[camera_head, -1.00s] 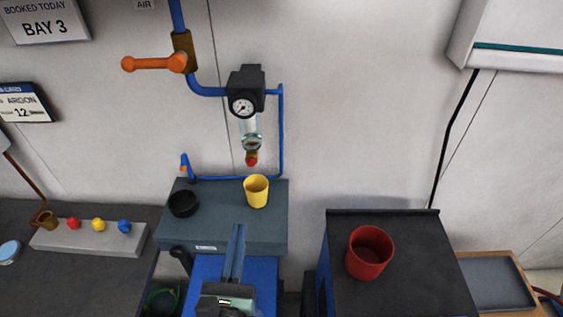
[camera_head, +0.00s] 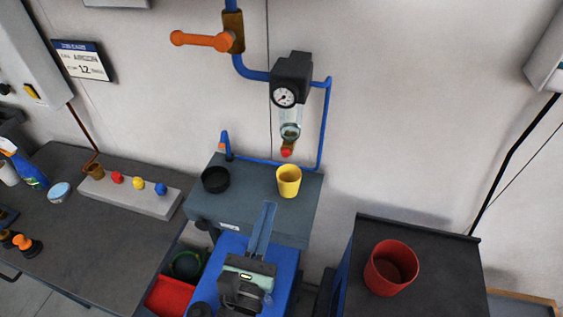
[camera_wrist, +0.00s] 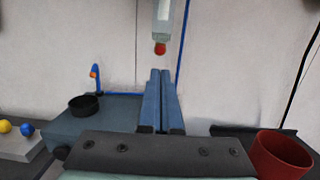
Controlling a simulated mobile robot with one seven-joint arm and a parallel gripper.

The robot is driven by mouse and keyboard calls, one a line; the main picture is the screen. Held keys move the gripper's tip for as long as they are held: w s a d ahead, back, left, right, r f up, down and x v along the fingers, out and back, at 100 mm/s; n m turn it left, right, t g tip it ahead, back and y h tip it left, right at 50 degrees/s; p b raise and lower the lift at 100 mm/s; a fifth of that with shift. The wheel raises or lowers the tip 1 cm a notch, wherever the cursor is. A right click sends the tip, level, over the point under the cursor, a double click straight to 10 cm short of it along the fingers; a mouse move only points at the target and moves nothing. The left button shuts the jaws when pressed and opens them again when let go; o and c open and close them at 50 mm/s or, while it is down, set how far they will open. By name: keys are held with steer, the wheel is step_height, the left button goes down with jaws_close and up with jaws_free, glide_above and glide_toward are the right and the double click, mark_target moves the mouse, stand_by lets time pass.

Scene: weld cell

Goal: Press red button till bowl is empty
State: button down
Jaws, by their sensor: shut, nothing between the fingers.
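The red button (camera_head: 286,152) is at the bottom of the clear filter bowl (camera_head: 290,131), under the black gauge unit on the wall. Some darker content seems to show low in the bowl; its level is too small to tell. A yellow cup (camera_head: 289,182) stands on the grey bench below the button. My gripper (camera_head: 268,206) is shut and empty, in front of the cup and lower than the button. In the wrist view, the blue fingers (camera_wrist: 160,72) point up toward the red button (camera_wrist: 160,49), apart from it. The cup is not visible there.
A black dish (camera_head: 215,180) sits left of the cup. A blue pipe (camera_head: 325,125) runs down the wall beside the bowl. A red pot (camera_head: 391,268) stands on the dark cabinet at right. A block with coloured knobs (camera_head: 130,193) lies on the left table.

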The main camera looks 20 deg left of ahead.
steer(key=p, duration=0.2)
glide_toward(285, 155)
steer(key=w, duration=0.5)
steer(key=shift+w+r, duration=0.15)
steer(key=shift+r, duration=0.25)
steer(key=shift+w, duration=0.75)
